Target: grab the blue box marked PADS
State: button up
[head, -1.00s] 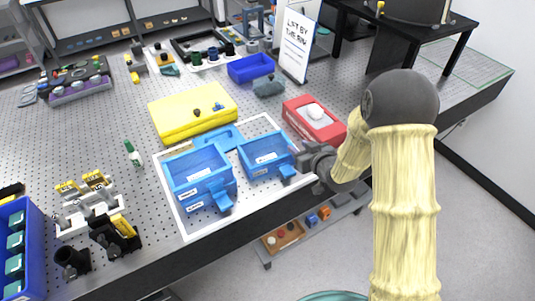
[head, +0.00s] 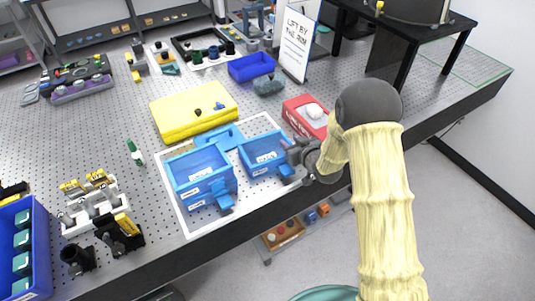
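Two open-topped blue boxes stand side by side on a white-bordered area of the bench. The larger left box (head: 222,185) and the smaller right box (head: 250,163) each have a pale label on the front, too small to read, so I cannot tell which says PADS. The left box has a blue tab low at its front right. My gripper (head: 287,160) is at the right end of the smaller box, its fingers apart and pointing left. I cannot tell whether the fingers touch the box.
A yellow case (head: 190,118) lies behind the boxes, and a red box (head: 298,118) stands behind my gripper. A sign (head: 297,40) reads "LIFT BY THE RIM". A small green bottle (head: 135,152) stands left. The bench's front edge is close to the boxes.

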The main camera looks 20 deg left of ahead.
dwell(0.3)
grip_shut()
jog(key=shift+r, duration=0.15)
notch_tip(320, 180, up, 10)
jog(key=b, duration=0.1)
jog(key=shift+b, duration=0.4)
dwell(0.4)
